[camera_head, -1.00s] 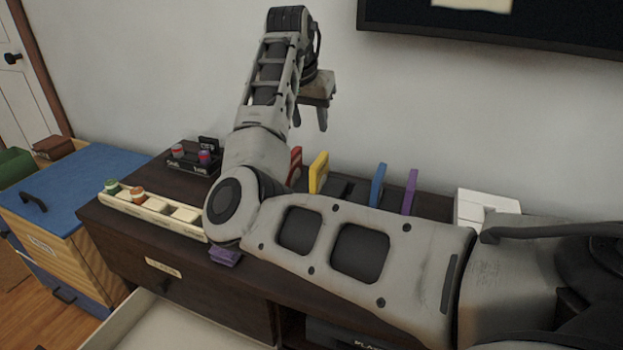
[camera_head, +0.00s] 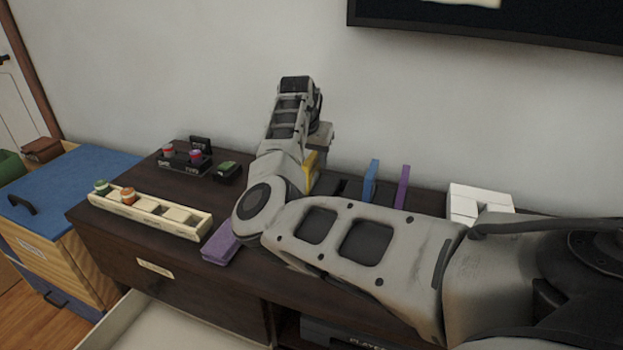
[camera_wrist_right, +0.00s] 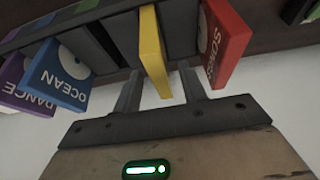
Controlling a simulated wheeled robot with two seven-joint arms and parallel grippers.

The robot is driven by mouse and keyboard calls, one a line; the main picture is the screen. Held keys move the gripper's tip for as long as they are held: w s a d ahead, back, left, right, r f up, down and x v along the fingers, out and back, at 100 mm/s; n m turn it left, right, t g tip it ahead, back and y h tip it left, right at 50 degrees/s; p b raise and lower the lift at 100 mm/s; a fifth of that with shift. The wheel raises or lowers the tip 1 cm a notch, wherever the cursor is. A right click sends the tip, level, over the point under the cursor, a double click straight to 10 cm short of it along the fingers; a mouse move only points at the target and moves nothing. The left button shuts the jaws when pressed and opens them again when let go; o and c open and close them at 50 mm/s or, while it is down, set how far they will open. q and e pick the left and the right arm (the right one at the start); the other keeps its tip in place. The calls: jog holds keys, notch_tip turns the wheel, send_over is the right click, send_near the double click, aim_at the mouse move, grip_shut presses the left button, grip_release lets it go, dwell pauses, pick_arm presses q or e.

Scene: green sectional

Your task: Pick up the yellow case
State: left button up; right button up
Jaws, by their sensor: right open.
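The yellow case (camera_head: 309,172) stands upright in a dark slotted rack on the cabinet top, partly hidden behind my right arm. In the right wrist view, the yellow case (camera_wrist_right: 152,48) lies between the two spread fingers of my right gripper (camera_wrist_right: 160,82), with a gap to each finger. In the head view, my right gripper (camera_head: 318,150) is right at the case, its fingertips hidden. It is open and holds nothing. My left gripper is not in view.
A red case (camera_wrist_right: 222,45) stands beside the yellow one; blue (camera_head: 371,180) and purple (camera_head: 403,185) cases stand farther right. A purple case (camera_head: 222,245) lies flat at the front. A cream tray (camera_head: 190,226), white box (camera_head: 478,200) and open drawer (camera_head: 165,325) are nearby.

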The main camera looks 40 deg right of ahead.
jog(key=shift+d+f, duration=0.2)
jog(key=shift+f, duration=0.35)
grip_shut()
jog(key=shift+w+r, duration=0.1)
